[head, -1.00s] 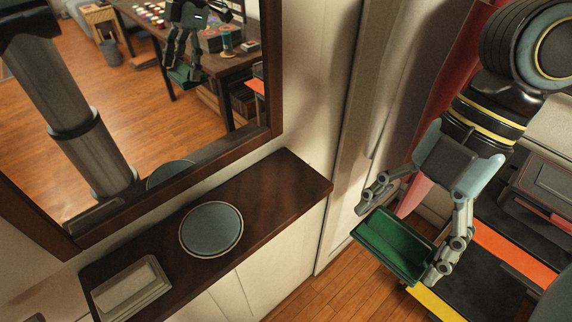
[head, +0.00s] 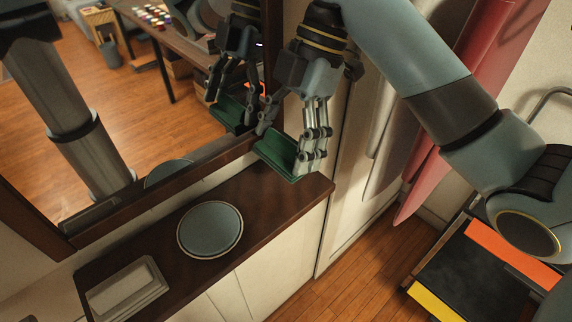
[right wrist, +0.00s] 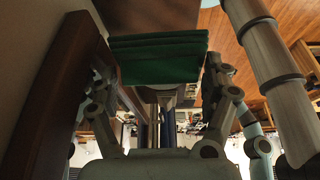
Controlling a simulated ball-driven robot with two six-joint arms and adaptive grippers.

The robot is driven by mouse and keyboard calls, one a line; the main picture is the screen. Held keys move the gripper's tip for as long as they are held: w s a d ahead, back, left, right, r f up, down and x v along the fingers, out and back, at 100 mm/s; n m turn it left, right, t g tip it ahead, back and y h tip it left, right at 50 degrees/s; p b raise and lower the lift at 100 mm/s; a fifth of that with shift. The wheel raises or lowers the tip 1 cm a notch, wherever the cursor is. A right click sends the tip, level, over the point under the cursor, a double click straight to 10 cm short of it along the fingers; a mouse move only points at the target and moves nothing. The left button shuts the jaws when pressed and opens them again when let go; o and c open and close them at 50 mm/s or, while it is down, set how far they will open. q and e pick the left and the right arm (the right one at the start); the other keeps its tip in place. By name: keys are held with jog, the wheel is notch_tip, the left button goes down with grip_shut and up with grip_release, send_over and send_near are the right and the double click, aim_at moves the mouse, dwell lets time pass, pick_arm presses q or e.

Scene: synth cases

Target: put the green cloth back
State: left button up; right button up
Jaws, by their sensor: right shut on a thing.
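The green cloth (head: 274,153) is a folded, flat bundle above the right end of the dark wooden cabinet top (head: 265,205), close to the mirror frame. My right gripper (head: 287,150) is shut on it, with one finger on each side. In the right wrist view, the cloth (right wrist: 158,58) shows as stacked green layers between the fingertips. I cannot tell whether its underside touches the wood. My left gripper is not in view.
A round blue-grey plate (head: 210,229) and a pale rectangular dish (head: 127,288) sit on the cabinet top. A dark-framed mirror (head: 150,208) stands behind, reflecting my gripper and the cloth. The cabinet's right end is bare. A black tray with orange and yellow edges (head: 470,270) is at lower right.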

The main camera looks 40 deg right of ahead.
aim_at(279, 190)
jog(key=shift+s+f+b, duration=0.2)
jog(key=shift+f+b, duration=0.3)
jog(key=shift+f, duration=0.85)
notch_tip(279, 190, down, 4)
jog(key=shift+r+p, duration=0.2)
jog(key=shift+p, duration=0.3)
jog(key=shift+w+f, duration=0.15)
jog(key=shift+f, duration=0.05)
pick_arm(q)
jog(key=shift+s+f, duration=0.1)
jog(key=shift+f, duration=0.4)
pick_arm(e)
jog(key=shift+f, duration=0.1)
jog(key=o, duration=0.8)
jog(key=shift+c, duration=0.2)
jog(key=shift+d, duration=0.1)
